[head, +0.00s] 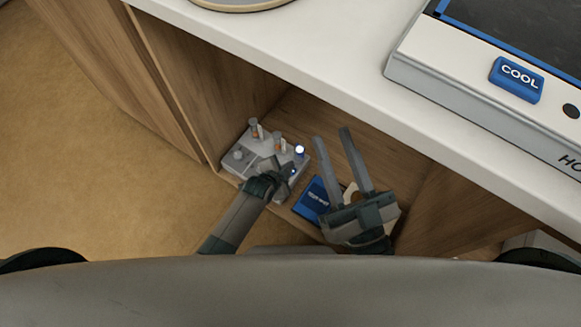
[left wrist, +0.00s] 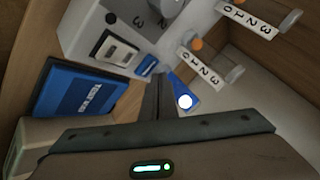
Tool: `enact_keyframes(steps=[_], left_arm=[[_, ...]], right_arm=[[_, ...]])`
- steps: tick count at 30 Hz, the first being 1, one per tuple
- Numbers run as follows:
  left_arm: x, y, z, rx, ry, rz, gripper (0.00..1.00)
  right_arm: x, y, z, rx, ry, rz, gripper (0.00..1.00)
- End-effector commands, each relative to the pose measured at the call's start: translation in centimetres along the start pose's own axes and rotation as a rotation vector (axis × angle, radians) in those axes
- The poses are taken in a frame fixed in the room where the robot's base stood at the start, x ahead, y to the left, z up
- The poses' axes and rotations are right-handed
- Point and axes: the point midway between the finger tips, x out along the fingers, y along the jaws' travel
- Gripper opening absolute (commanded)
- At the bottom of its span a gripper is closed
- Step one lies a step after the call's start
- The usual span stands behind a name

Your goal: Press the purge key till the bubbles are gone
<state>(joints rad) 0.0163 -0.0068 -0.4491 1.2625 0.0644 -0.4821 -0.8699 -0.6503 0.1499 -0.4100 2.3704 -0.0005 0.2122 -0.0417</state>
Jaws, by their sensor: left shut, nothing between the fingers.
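A pale grey device (head: 262,158) stands in the open cabinet. It carries a knob, two gauge tubes with orange parts and number scales, and a blue piece with a bright white round light (head: 299,150). In the left wrist view the device (left wrist: 118,28) shows a small panel and a blue label; the lit blue piece (left wrist: 185,101) is just right of my fingers. My left gripper (head: 284,168) is shut and empty over the device's front right part; it also shows in the wrist view (left wrist: 158,84). I cannot tell which part is the purge key, or whether the fingertips touch. My right gripper (head: 332,134) is open and empty.
A blue box or booklet (head: 315,199) with white lettering lies right of the device, partly beside my right gripper. The white counter (head: 330,75) overhangs the cabinet. On it is a larger appliance with a blue COOL key (head: 517,79). Wooden cabinet walls close in both sides.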

Motion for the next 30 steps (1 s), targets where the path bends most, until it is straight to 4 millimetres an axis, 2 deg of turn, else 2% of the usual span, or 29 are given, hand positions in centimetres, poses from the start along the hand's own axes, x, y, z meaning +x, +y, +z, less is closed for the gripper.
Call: enact_keyframes(steps=[11,30], left_arm=[[-0.2,-0.2,-0.1,0.001,0.0,-0.001,0.0],[-3.4,-2.5,-2.5,0.0,0.0,-0.001,0.0]], right_arm=[[0.1,0.0,-0.2,0.0,0.0,0.0,0.31],[1.8,-0.5,-4.8,0.0,0.0,0.0,0.31]])
